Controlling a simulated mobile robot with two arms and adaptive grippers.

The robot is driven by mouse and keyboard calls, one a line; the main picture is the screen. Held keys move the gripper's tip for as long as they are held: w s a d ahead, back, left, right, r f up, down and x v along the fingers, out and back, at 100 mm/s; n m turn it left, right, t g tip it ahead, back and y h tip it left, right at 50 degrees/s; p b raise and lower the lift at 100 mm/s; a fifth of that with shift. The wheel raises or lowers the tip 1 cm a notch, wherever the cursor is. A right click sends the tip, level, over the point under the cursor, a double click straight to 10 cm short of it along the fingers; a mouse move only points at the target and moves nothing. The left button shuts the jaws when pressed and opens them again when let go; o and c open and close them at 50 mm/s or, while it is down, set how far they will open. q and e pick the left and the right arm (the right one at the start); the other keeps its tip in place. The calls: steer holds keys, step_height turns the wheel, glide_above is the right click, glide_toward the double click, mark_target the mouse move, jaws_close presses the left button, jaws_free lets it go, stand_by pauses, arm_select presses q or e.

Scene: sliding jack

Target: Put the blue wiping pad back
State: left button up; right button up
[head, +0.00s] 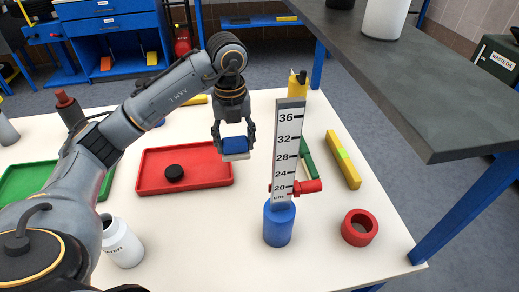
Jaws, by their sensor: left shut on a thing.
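The blue wiping pad (235,146) has a pale underside and is between the fingers of my left gripper (235,140). The gripper is shut on it and points down. In the head view the pad shows over the right end of the red tray (160,186); I cannot tell its exact height. My right gripper is not in view.
A red ring (359,228), yellow level (343,160), white bottle (122,243) and green tray (30,181) are on the table. A dark raised bench (440,90) overhangs right.

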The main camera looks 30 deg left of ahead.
arm_select(q)
steer(key=w+f, duration=0.2)
steer(key=w, duration=0.1)
steer(key=w+f, duration=0.3)
steer(key=w+f+p, duration=0.1)
steer(key=w+f, duration=0.1)
steer(key=w, duration=0.1)
steer(key=shift+w+d+f, duration=0.3)
steer(key=shift+d, duration=0.05)
steer(key=shift+w+f, duration=0.25)
steer(key=shift+f, duration=0.15)
step_height(320, 180, down, 2)
steer(key=shift+d+f+p, duration=0.1)
steer(key=shift+p, duration=0.3)
steer(key=shift+f, duration=0.4)
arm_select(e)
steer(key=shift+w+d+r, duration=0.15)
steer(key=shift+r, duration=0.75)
